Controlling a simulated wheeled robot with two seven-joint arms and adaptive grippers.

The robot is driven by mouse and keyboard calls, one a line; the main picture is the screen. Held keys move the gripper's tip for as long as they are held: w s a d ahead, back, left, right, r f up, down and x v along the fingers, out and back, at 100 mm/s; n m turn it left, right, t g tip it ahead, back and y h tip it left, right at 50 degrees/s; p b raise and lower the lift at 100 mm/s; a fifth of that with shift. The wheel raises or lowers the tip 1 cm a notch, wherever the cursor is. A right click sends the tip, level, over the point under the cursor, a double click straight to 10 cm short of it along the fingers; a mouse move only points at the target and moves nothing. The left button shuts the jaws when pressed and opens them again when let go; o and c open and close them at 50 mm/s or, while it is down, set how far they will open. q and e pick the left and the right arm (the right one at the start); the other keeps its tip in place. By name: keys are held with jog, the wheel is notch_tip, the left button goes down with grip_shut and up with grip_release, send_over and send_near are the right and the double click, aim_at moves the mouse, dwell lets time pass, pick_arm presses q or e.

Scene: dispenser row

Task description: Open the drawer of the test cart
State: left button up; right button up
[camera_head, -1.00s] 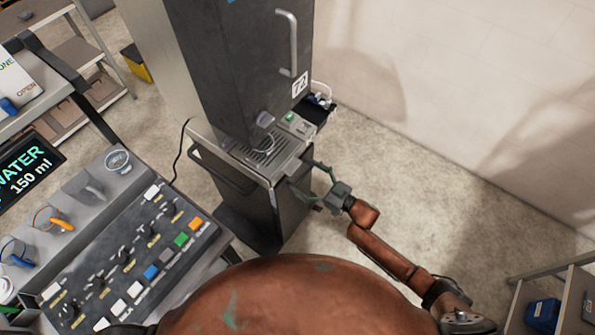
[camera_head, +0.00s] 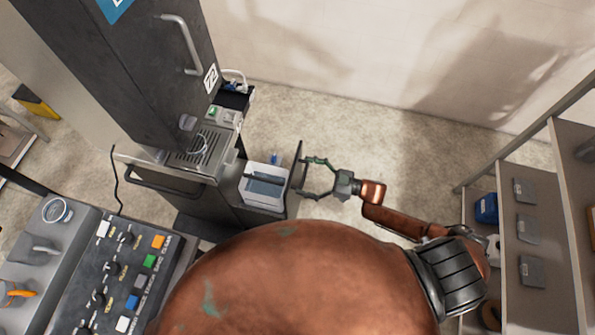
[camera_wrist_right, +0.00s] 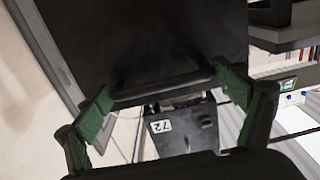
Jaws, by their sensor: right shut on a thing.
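The test cart (camera_head: 165,187) is a dark cabinet under a grilled metal top, with a tall dark dispenser column rising behind it. In the right wrist view the panel (camera_wrist_right: 150,35) fills the upper middle, and a dark bar handle (camera_wrist_right: 165,85) runs between the green fingers (camera_wrist_right: 168,95). The right gripper is shut on this handle. My left gripper is not in view.
A control panel (camera_head: 110,270) with knobs and coloured buttons stands at lower left. Shelving (camera_head: 540,200) with a blue container (camera_head: 486,208) is at the right, near my right arm. A wall closes the back. The floor (camera_head: 350,135) behind the gripper is clear.

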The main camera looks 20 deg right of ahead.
jog(key=shift+s+d, duration=0.35)
jog(key=shift+d, duration=0.15)
jog(key=o, duration=1.5)
jog(key=v, duration=1.2)
